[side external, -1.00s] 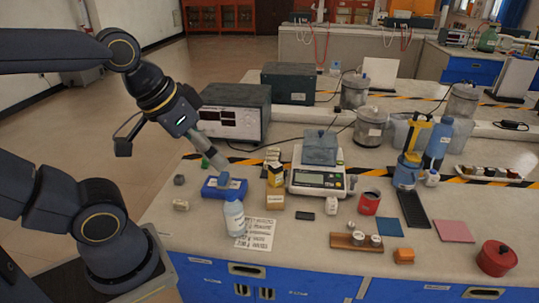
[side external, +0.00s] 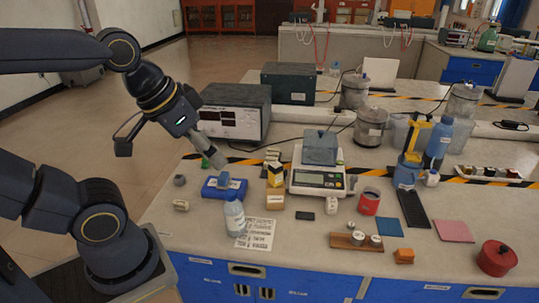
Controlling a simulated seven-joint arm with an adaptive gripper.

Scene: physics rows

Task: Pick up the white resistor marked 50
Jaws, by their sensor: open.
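No marking 50 is readable at this size, so I cannot tell for sure which thing is the white resistor. A small off-white block (side external: 181,205) lies on the bench at the left, left of a white bottle. Another small white block (side external: 333,211) stands in front of the balance. My gripper (side external: 219,164) is open and points down and to the right, above and behind a blue block-like box (side external: 224,188). It appears apart from both white blocks. Its fingertips are small in the picture, and nothing shows held between them.
The white bottle (side external: 234,215) stands beside a printed sheet (side external: 259,236). Stacked yellow and brown boxes (side external: 275,199) and a balance (side external: 318,182) stand right of the gripper. A power supply (side external: 236,111) is behind it. A grey nut-like piece (side external: 179,180) lies at the left.

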